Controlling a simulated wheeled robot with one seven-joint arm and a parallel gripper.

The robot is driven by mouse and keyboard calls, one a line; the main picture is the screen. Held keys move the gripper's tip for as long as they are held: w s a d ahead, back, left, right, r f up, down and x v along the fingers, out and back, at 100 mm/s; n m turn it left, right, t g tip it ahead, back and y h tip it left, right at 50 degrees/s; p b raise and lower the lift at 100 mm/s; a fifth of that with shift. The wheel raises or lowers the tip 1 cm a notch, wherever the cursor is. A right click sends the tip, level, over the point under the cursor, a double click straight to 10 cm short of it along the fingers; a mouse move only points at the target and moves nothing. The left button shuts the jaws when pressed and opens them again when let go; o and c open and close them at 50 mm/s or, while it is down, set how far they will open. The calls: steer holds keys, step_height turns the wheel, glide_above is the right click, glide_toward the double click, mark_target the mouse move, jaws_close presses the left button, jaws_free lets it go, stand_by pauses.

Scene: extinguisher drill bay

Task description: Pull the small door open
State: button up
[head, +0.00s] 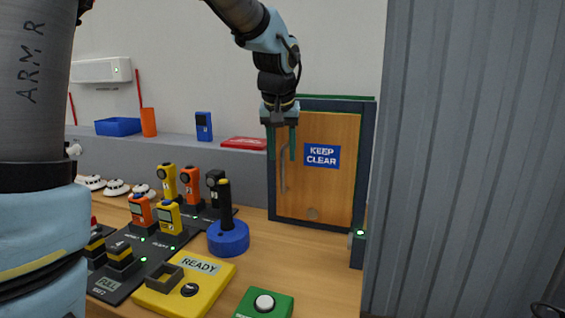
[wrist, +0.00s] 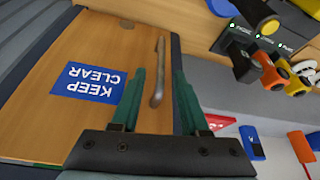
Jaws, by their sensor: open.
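The small wooden door (head: 335,187) stands closed in its dark frame at the back right of the bench. It bears a blue "KEEP CLEAR" sign (head: 322,156) and a grey bar handle (head: 283,176) near its left edge. My gripper (head: 281,157) points down in front of the handle's upper part, with its two green fingers apart. In the wrist view the door (wrist: 50,120) appears upside down, and the handle (wrist: 158,75) shows between the open fingers (wrist: 160,80). I cannot tell whether either finger touches the handle.
A blue round base with a black stick (head: 228,238), a yellow READY box (head: 185,287) and a green button box (head: 264,304) stand on the bench. Several handheld devices stand at left. A grey corrugated panel (head: 470,150) closes the right side. Bench before the door is clear.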

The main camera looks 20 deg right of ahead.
mark_target(282, 160)
steer(key=shift+x, duration=2.35)
jaws_close()
